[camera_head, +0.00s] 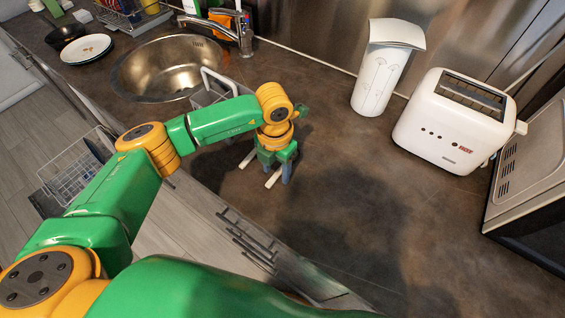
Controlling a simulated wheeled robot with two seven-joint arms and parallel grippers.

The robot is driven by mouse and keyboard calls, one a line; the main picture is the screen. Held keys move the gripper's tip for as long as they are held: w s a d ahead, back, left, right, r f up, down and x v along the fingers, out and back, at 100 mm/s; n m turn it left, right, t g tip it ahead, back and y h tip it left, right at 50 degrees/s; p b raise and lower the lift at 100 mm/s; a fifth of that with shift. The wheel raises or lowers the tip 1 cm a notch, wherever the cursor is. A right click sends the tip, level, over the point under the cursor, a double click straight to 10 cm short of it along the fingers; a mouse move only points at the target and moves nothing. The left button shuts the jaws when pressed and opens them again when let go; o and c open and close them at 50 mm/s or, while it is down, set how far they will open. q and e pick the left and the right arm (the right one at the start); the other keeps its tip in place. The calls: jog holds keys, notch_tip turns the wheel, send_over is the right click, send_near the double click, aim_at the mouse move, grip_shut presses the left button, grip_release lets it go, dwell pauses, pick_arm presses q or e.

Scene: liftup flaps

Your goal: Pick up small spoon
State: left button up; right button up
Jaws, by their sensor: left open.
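My left gripper (273,172) is over the brown counter, right of the sink. It points down with its jaws apart. Two short pale strips show at its fingers; I cannot tell whether they are parts of the gripper or cutlery on the counter. I cannot make out a small spoon for certain. My left arm crosses the view and hides part of the counter and of a pale grey holder (205,98) beside the sink. My right gripper is not in view.
The brown counter (400,215) is clear at the front right. A round metal sink (165,70) with a tap (243,35) lies at the back left, near plates (86,48). A white container (378,80), a white toaster (455,122) and a dark-fronted appliance (530,185) stand right.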

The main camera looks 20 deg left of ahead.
pick_arm(q)
jog(key=shift+w+f, duration=0.1)
jog(key=shift+w, duration=0.05)
jog(key=shift+c, duration=0.5)
grip_shut()
